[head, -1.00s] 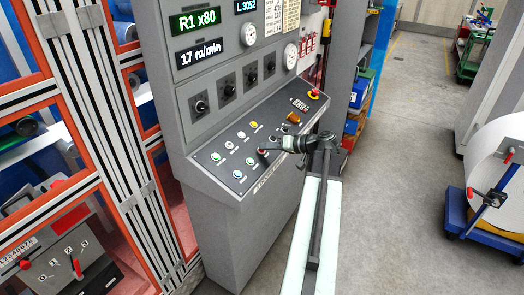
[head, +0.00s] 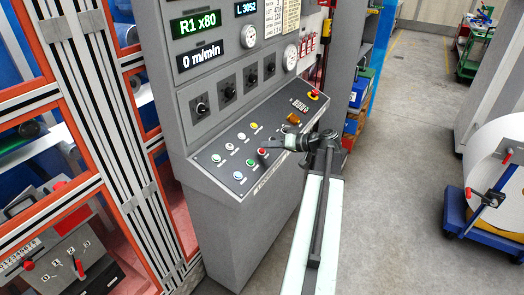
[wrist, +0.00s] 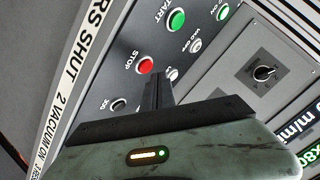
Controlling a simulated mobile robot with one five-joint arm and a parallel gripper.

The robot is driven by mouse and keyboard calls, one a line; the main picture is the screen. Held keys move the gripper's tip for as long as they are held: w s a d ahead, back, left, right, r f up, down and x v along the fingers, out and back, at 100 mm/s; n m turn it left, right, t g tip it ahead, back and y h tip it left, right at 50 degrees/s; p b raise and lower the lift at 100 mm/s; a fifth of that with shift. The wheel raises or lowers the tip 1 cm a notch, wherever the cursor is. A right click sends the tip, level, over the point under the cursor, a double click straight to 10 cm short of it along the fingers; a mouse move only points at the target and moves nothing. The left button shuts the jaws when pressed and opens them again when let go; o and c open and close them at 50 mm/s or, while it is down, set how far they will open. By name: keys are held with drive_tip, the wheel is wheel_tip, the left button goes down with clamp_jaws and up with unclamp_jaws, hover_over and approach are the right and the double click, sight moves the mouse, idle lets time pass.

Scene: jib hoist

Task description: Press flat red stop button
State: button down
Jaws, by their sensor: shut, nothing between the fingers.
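The flat red stop button (head: 263,151) is on the sloped grey control panel, and the fingers end close by it. In the wrist view the red button (wrist: 145,66), with the label STOP beside it, is fully uncovered. My gripper (wrist: 160,76) is shut and empty, its tips just to the right of the button in the picture. In the head view my gripper (head: 268,152) reaches in from the right, low over the panel. The tips look apart from the button; their height above the panel is hard to tell. The speed display (head: 197,54) reads 0 m/min.
A green START button (wrist: 177,19) and several white buttons (wrist: 196,46) lie close by. A red mushroom button (head: 314,94) on yellow sits at the panel's far end. Dark rotary knobs (head: 201,108) are on the upright face above.

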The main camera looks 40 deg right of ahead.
drive_tip(key=r+p, duration=0.1)
drive_tip(key=s+r+p, duration=0.1)
drive_tip(key=r+p, duration=0.1)
drive_tip(key=s+r+p, duration=0.1)
drive_tip(key=shift+d+r, duration=0.2)
drive_tip(key=shift+r, duration=0.1)
drive_tip(key=shift+f, duration=0.1)
idle(0.6)
